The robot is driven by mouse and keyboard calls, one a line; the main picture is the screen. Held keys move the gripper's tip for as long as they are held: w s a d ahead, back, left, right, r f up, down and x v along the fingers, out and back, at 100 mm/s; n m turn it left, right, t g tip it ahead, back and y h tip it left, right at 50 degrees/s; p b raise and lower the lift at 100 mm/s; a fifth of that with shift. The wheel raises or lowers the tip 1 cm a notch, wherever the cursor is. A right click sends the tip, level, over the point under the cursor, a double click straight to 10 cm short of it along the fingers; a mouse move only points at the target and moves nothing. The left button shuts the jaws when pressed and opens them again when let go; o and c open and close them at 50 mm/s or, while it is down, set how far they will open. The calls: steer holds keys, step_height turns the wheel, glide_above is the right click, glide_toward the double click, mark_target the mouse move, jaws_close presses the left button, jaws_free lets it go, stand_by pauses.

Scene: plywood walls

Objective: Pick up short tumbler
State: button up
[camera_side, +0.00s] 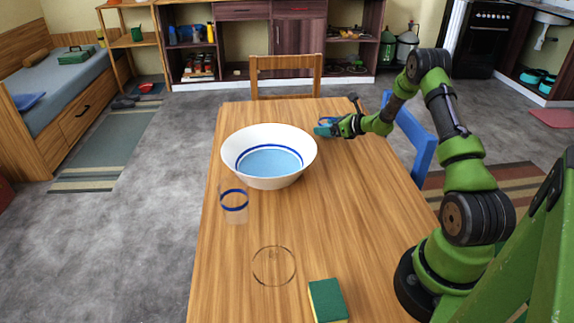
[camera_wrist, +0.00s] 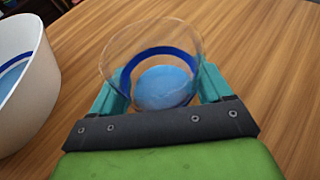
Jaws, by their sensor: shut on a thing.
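The short tumbler (camera_wrist: 164,88) is clear with a dark blue band and a light blue base. In the wrist view it sits between the two teal fingers of my gripper (camera_wrist: 160,93), which is shut on its sides. In the side view my gripper (camera_side: 328,128) is at the far part of the table, right of the white bowl. There the tumbler is small and mostly hidden by the fingers. I cannot tell whether it touches the table.
A large white bowl (camera_side: 244,163) with blue inside stands left of my gripper. A taller clear glass with a blue band (camera_side: 234,201), a clear round glass item (camera_side: 274,266) and a green sponge (camera_side: 327,300) are nearer. Chairs (camera_side: 286,66) stand at the wooden table (camera_side: 350,215).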

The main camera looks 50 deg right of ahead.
steer(key=shift+c, duration=1)
steer(key=shift+r, duration=0.25)
